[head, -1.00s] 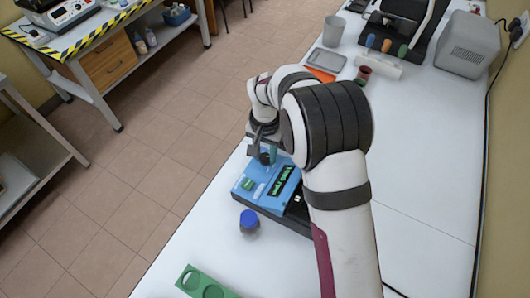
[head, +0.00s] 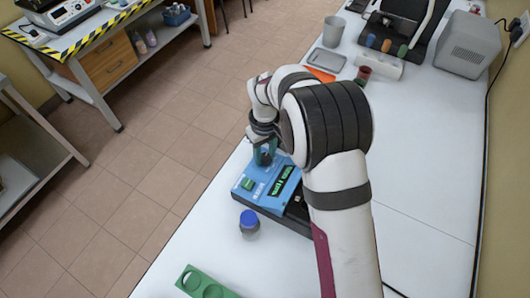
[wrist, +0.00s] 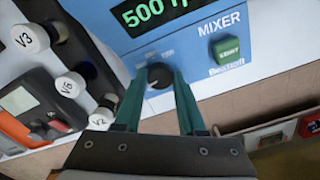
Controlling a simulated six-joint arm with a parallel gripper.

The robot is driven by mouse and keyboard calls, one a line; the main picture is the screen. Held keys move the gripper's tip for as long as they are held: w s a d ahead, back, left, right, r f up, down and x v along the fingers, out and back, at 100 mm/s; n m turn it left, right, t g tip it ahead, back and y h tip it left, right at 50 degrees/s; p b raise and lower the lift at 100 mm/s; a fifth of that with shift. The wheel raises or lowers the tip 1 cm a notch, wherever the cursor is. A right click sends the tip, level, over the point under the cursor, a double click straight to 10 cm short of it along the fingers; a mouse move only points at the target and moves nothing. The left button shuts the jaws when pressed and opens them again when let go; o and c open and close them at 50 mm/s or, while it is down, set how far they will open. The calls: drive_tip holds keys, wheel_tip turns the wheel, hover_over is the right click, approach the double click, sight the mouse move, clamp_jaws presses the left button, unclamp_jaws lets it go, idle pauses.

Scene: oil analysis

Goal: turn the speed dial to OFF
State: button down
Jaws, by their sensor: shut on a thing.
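The blue mixer (head: 265,180) stands on the white table below my gripper (head: 266,152). The wrist view shows its front panel (wrist: 190,60), with a green display (wrist: 150,10) reading "500 r…", partly cut off. The round black speed dial (wrist: 160,75) sits below the display. My gripper (wrist: 158,78) has its two green fingers shut on the dial, one on each side. The dial's printed marks are small and partly hidden, so its pointer setting cannot be read. The green START button (wrist: 226,48) is to the right of the dial.
A blue-capped bottle (head: 249,222) stands in front of the mixer, and a green holder (head: 205,283) lies nearer. White caps marked V3 (wrist: 30,38), V6 (wrist: 70,85) and V2 (wrist: 101,118) show left in the wrist view. The table at right is mostly clear.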

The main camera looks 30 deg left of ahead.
sight(265, 157)
drive_tip(key=n, duration=0.3)
drive_tip(key=shift+n, duration=2.2)
drive_tip(key=c, duration=0.5)
unclamp_jaws()
drive_tip(key=shift+r, duration=0.1)
wheel_tip(265, 157, up, 16)
